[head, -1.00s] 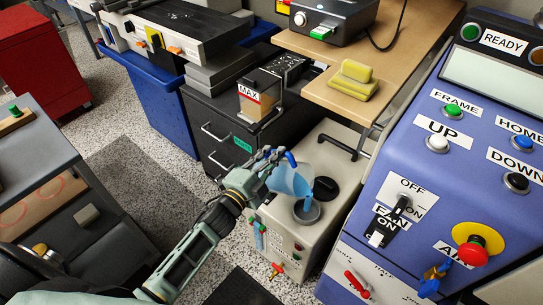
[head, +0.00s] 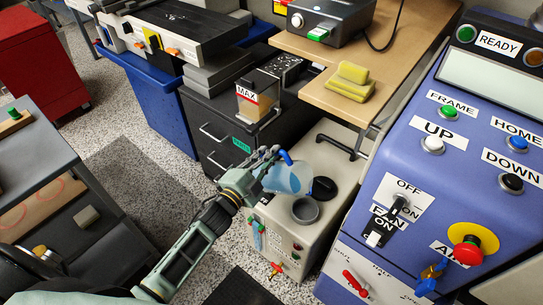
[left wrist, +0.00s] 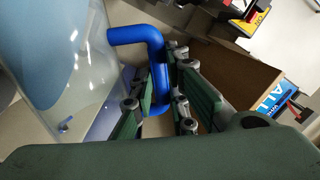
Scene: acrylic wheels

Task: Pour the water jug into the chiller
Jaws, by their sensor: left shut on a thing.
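The water jug (head: 290,180) is clear, light blue plastic with a blue handle. It is over the top of the chiller (head: 292,235), a beige box with an open round filler neck (head: 305,210). My left gripper (head: 263,166) is shut on the jug's blue handle, which shows between the green finger pads in the left wrist view (left wrist: 155,65). The jug is just behind and left of the neck, and no stream shows between them. The jug's clear wall fills the left of the wrist view; how much water is inside is hard to tell. My right gripper is out of view.
A black cap (head: 324,188) and a black handle (head: 340,147) are on the chiller top. The blue machine panel (head: 440,180) stands close on the right. A dark drawer cabinet (head: 222,140) with a MAX-marked container (head: 252,103) is behind. A wooden bench (head: 340,95) overhangs beyond.

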